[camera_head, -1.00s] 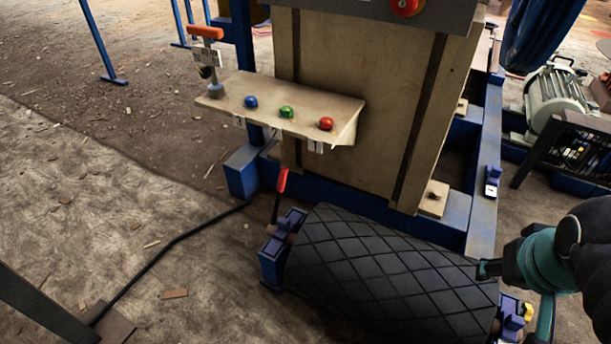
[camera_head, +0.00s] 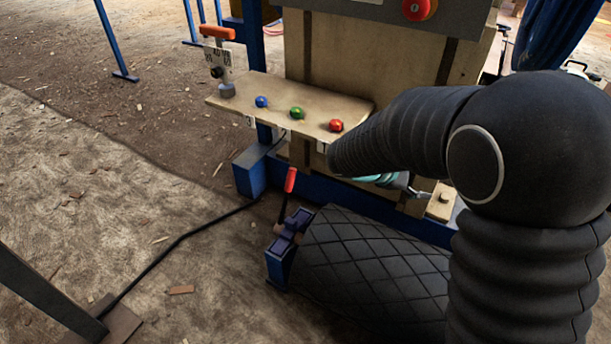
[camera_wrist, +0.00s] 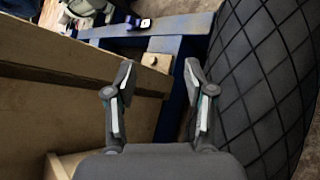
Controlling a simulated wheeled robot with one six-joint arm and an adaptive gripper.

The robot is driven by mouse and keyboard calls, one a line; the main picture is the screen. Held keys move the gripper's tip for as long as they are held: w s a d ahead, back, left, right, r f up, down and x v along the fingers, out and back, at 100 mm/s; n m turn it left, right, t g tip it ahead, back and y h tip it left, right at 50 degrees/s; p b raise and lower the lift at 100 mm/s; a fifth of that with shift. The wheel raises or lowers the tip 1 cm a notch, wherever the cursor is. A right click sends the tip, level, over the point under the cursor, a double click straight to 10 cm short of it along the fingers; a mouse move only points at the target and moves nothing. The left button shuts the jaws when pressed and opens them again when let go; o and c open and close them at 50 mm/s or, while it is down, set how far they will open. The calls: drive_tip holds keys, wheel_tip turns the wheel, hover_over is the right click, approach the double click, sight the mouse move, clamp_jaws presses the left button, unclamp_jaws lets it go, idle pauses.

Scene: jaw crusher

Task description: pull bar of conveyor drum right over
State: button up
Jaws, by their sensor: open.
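The conveyor drum (camera_head: 370,265) is a black roller with a diamond pattern, low in the head view; it fills the right of the wrist view (camera_wrist: 265,75). A bar with a red handle (camera_head: 290,180) stands nearly upright at the drum's left end, by a blue bracket (camera_head: 281,262). My gripper (camera_wrist: 160,73) is open and empty, beside the drum and above the blue frame. In the head view my arm hides most of the gripper, which is right of the bar and apart from it. My arm also covers the drum's right end. The bar does not show in the wrist view.
A wooden shelf (camera_head: 275,103) with blue, green and red buttons juts out above the bar. A tall wooden panel (camera_head: 380,62) stands behind the drum. A wooden block with a bolt (camera_wrist: 157,62) sits near my fingertips. The floor at left is mostly open, crossed by a black cable (camera_head: 175,243).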

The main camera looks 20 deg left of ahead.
drive_tip(key=w+a+f+n+t+y, duration=0.1)
drive_tip(key=w+a+f+n+t, duration=0.15)
drive_tip(key=a, duration=0.45)
drive_tip(key=w+a+f+n+t, duration=0.1)
drive_tip(key=a+f+n+t, duration=0.1)
drive_tip(key=a+f+n, duration=0.3)
drive_tip(key=n+t+y, duration=0.6)
drive_tip(key=n+y, duration=0.4)
drive_tip(key=n, duration=0.1)
approach(288, 182)
drive_tip(key=w, duration=0.3)
drive_tip(key=w+p, duration=0.1)
drive_tip(key=w, duration=0.7)
drive_tip(key=shift+w+a, duration=0.2)
drive_tip(key=shift+a, duration=0.15)
clamp_jaws()
